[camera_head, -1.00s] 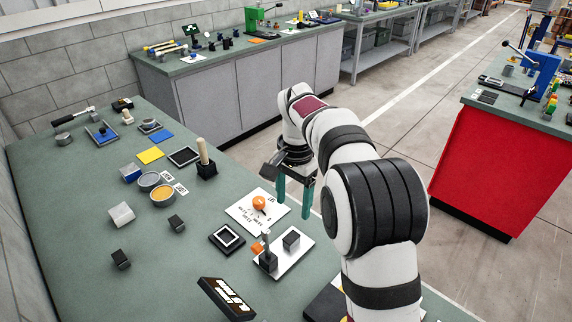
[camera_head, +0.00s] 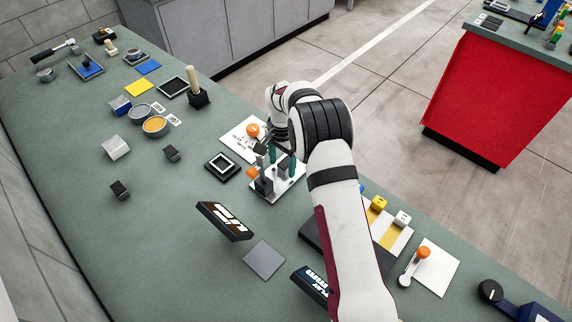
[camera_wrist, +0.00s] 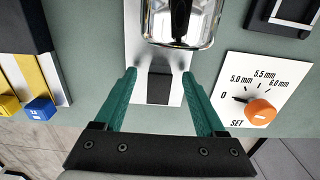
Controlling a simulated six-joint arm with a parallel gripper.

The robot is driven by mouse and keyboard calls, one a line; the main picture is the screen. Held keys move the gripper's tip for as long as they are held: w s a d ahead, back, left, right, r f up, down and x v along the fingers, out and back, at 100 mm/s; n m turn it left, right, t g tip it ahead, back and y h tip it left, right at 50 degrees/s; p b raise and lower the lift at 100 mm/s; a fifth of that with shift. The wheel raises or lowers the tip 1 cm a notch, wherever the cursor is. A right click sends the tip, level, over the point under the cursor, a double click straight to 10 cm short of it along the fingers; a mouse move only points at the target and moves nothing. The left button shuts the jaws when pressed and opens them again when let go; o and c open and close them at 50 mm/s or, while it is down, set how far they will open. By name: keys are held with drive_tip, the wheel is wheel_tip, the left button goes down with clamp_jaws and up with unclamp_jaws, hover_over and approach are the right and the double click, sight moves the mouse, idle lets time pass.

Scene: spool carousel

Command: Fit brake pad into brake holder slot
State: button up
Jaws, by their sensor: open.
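A white plate (camera_head: 287,184) bears a dark post with an orange part and a small dark block (camera_head: 283,168). In the wrist view, the dark block (camera_wrist: 160,88) sits on the pale plate (camera_wrist: 134,50). A shiny metal rounded part (camera_wrist: 180,22) is beyond it. My gripper (camera_wrist: 159,77) is open, its green fingers on either side of the block with gaps between. In the head view, my gripper (camera_head: 282,162) is low over the plate and partly hides it. I cannot tell which part is the brake holder slot or whether this block is the brake pad.
A white dial card with an orange knob (camera_wrist: 262,112) lies close to the right finger. A black-framed square (camera_head: 222,166) is left of the plate. Two loose dark blocks (camera_head: 171,154) (camera_head: 120,190) lie further left. A yellow-striped fixture (camera_head: 385,230) is at right.

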clamp_jaws()
idle(0.3)
